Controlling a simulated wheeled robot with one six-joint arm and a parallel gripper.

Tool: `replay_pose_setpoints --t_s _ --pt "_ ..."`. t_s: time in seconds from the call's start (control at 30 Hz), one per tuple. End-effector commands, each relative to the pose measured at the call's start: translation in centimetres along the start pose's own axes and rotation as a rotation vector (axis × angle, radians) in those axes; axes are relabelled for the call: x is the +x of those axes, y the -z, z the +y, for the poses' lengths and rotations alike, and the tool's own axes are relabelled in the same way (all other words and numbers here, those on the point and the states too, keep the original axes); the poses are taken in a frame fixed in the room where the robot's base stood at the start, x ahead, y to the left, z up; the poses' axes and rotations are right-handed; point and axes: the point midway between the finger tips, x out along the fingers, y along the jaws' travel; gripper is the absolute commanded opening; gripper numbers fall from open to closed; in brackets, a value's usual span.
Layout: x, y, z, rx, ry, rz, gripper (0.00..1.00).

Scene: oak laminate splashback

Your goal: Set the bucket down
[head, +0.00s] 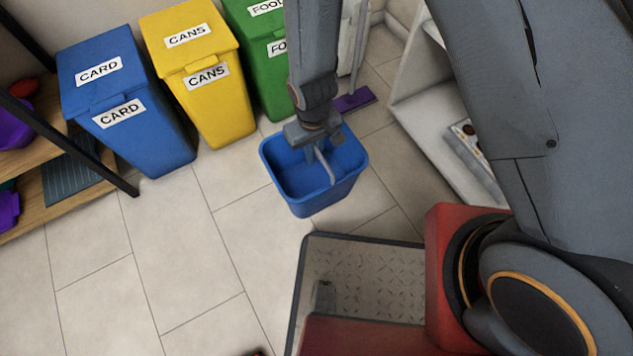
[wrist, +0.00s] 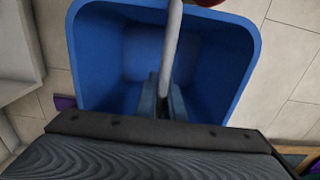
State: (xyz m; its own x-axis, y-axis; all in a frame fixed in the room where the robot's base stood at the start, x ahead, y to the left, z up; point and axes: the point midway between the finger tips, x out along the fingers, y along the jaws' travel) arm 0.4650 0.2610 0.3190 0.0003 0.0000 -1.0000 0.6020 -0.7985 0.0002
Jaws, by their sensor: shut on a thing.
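The blue bucket (head: 318,190) is upright in front of the bins in the head view, over the tiled floor. I cannot tell whether its base touches the floor. My gripper (head: 318,146) is above the bucket's opening and shut on its pale handle (head: 327,164). In the wrist view the bucket (wrist: 230,70) opens below my gripper (wrist: 163,105), with the handle (wrist: 172,45) running up between the fingers. The bucket's inside looks empty.
Blue card (head: 130,110), yellow cans (head: 205,85) and green food (head: 265,60) bins stand behind. A wooden shelf (head: 70,190) is at the left, a white shelf unit (head: 430,125) at the right. A purple broom head (head: 354,101) lies behind the bucket. Floor (head: 190,250) at front left is clear.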

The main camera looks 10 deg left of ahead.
Motion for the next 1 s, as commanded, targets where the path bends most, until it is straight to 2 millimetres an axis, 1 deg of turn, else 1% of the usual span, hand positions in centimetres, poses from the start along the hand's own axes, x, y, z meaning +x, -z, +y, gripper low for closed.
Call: replay_pose_setpoints --t_s 0.03,0.2,0.3,0.47,0.53,0.7,0.8,1.0 --pt "1.0 0.0 0.0 -0.002 0.0 -0.001 0.0" --pt "4.1 0.0 0.0 -0.001 0.0 -0.002 0.0" --pt "5.3 0.0 0.0 0.0 0.0 -0.001 0.0" --pt "6.1 0.0 0.0 0.0 0.0 0.0 0.0" --pt "6.8 0.0 0.0 0.0 0.0 -0.001 0.0" --pt "9.1 0.0 0.0 -0.001 0.0 -0.001 0.0" --pt "9.6 0.0 0.0 -0.001 0.0 0.0 0.0" --pt "9.5 0.0 0.0 0.0 0.0 0.001 0.0"
